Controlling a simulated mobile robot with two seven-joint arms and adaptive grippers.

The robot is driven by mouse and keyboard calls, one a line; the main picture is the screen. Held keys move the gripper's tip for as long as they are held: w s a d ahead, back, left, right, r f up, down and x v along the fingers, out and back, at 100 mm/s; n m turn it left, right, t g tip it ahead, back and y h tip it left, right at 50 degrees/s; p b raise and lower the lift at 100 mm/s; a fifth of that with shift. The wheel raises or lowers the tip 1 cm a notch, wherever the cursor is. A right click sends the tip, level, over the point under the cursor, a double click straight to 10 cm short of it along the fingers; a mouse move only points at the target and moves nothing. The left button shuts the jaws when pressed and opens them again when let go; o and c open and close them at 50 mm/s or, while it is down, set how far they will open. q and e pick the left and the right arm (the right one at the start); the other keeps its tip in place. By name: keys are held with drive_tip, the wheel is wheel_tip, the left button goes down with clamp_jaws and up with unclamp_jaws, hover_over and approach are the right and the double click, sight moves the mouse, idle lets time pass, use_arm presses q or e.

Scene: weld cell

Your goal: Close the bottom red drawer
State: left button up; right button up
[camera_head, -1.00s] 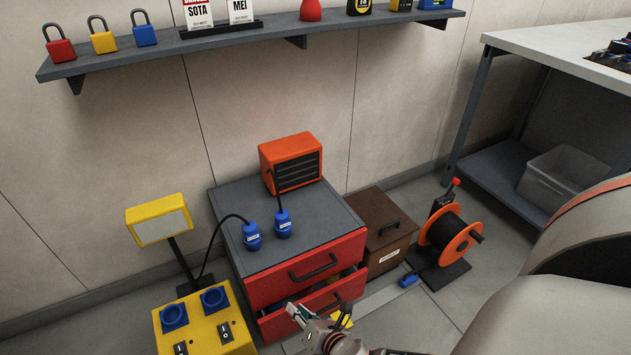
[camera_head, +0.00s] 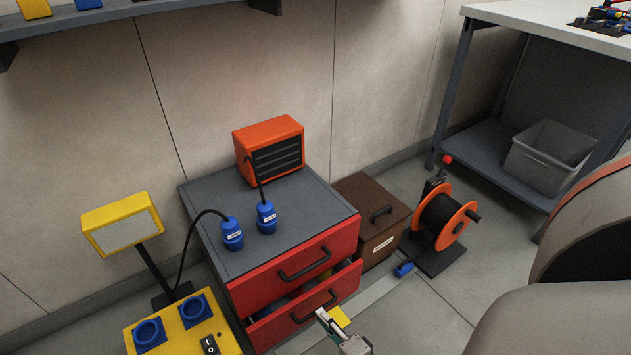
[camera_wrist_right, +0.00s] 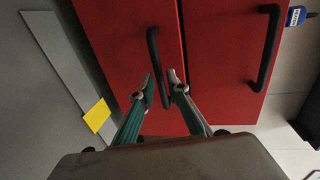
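The red drawer cabinet (camera_head: 205,185) with a grey top stands against the wall. Its bottom red drawer (camera_head: 275,333) is pulled out, and a yellow and a blue thing show inside. The top red drawer (camera_head: 345,241) is shut. My right gripper (camera_head: 326,318) is at the front of the bottom drawer, by its black handle (camera_head: 310,308). In the right wrist view, the fingers (camera_wrist_right: 159,80) are apart on either side of the handle bar (camera_wrist_right: 154,48); whether they touch it is unclear. My left gripper is not in view.
An orange heater (camera_head: 270,135) and two blue plugs sit on the cabinet. A brown box (camera_head: 372,195) and an orange cable reel (camera_head: 457,225) stand to its right. A yellow socket box (camera_head: 180,325) and lamp (camera_head: 118,205) stand left.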

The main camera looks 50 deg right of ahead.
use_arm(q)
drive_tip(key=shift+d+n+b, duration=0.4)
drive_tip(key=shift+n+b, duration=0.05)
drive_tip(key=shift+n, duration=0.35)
use_arm(e)
drive_tip(key=x, duration=0.3)
drive_tip(key=shift+w+d+f, duration=0.1)
drive_tip(key=shift+w+f, duration=0.05)
drive_tip(key=shift+w, duration=0.2)
